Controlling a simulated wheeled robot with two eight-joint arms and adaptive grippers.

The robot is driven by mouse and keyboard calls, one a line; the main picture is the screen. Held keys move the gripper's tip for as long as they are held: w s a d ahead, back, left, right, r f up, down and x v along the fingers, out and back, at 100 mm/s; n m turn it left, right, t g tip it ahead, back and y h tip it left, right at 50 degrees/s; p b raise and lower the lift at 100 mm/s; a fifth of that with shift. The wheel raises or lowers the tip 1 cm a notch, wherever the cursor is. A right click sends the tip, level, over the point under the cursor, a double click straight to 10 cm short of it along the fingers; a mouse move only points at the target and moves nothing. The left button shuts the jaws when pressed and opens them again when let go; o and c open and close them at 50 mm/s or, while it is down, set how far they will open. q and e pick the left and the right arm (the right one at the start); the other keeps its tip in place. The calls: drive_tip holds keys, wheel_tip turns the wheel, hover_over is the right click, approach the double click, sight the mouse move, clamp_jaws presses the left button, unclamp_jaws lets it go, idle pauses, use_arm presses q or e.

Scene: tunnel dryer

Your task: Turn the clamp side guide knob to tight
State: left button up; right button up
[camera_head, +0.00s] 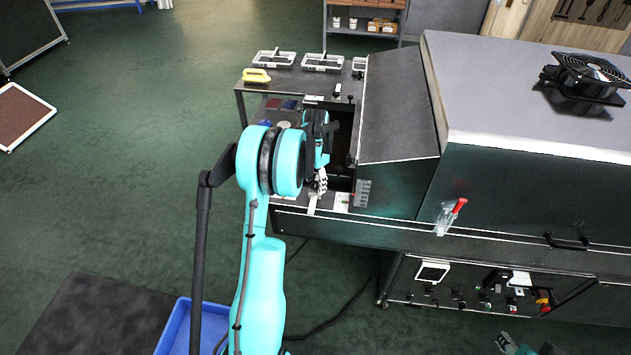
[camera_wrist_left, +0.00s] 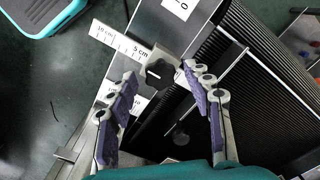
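The black lobed clamp knob (camera_wrist_left: 160,72) sits on a light metal bracket beside a white scale (camera_wrist_left: 118,40) marked in cm in the left wrist view. My left gripper (camera_wrist_left: 160,77) is open, with one finger on each side of the knob in the picture and gaps visible. I cannot tell its height above the knob. In the head view my left gripper (camera_head: 319,184) is over the near end of the dryer's infeed, and its arm hides part of the infeed. My right gripper (camera_head: 507,343) shows only partly at the bottom edge.
A dark ribbed belt (camera_wrist_left: 262,90) lies to the right in the wrist view. The dryer housing (camera_head: 540,75) stands right of the infeed, with a red-handled valve (camera_head: 452,215) on its front. A yellow-handled object (camera_head: 256,76) and white frames (camera_head: 322,62) are on the back table.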

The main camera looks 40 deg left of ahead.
sight(316, 185)
use_arm(q)
wheel_tip(316, 185, up, 12)
idle(0.6)
idle(0.4)
drive_tip(key=s+d+r+n+t, duration=0.15)
drive_tip(key=s+d+r, duration=0.25)
drive_tip(key=d, duration=0.5)
drive_tip(key=s+d+r+t, duration=0.2)
drive_tip(key=s+d+r, duration=0.25)
drive_tip(key=d, duration=0.45)
drive_tip(key=s+d+f+n+t, duration=0.2)
drive_tip(key=s+d+f+t, duration=0.1)
drive_tip(key=s+d, duration=0.8)
drive_tip(key=shift+s+d+f+t, duration=0.15)
drive_tip(key=shift+s+f+t, duration=0.2)
drive_tip(key=shift+s+f, duration=0.45)
